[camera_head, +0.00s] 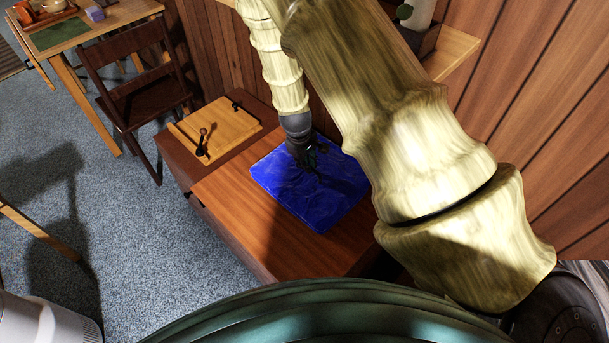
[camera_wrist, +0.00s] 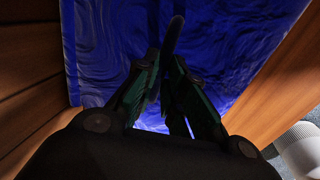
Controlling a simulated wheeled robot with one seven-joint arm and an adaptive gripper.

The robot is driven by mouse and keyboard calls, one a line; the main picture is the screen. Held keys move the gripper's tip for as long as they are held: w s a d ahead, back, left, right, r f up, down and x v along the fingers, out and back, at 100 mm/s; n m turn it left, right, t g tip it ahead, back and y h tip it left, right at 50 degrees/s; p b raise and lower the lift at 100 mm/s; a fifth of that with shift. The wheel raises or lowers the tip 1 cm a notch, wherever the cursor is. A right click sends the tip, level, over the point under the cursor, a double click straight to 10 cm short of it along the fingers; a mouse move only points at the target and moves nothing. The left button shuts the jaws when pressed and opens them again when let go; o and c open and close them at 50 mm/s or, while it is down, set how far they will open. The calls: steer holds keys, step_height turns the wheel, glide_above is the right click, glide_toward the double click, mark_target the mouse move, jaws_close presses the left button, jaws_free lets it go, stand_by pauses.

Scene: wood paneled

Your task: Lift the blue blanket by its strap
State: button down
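The blue blanket (camera_head: 338,208) is a flat, folded square lying on the reddish-brown wooden cabinet top. It fills most of the wrist view behind the fingers (camera_wrist: 105,45). A dark strap (camera_wrist: 174,32) sticks out beyond the fingertips in the wrist view. My gripper (camera_head: 308,160) is over the upper middle of the blanket, pointing down at it. In the wrist view my gripper (camera_wrist: 166,62) has its two green-black fingers drawn together at the tips, with the strap between them. The strap's lower part is hidden by the fingers, and it is hard to make out in the head view.
A light wooden board (camera_head: 218,127) with dark knobs lies left of the blanket on the cabinet (camera_head: 240,200). Wood-paneled walls (camera_head: 545,90) stand close behind and right. A dark chair (camera_head: 135,85) and a table (camera_head: 75,30) stand at the upper left. Carpet at left is mostly open.

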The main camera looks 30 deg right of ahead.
steer(key=shift+r, duration=0.2)
steer(key=shift+r+p, duration=2.65)
steer(key=shift+r, duration=0.5)
steer(key=shift+w+r, duration=0.1)
steer(key=shift+r, duration=0.1)
steer(key=shift+a, duration=0.15)
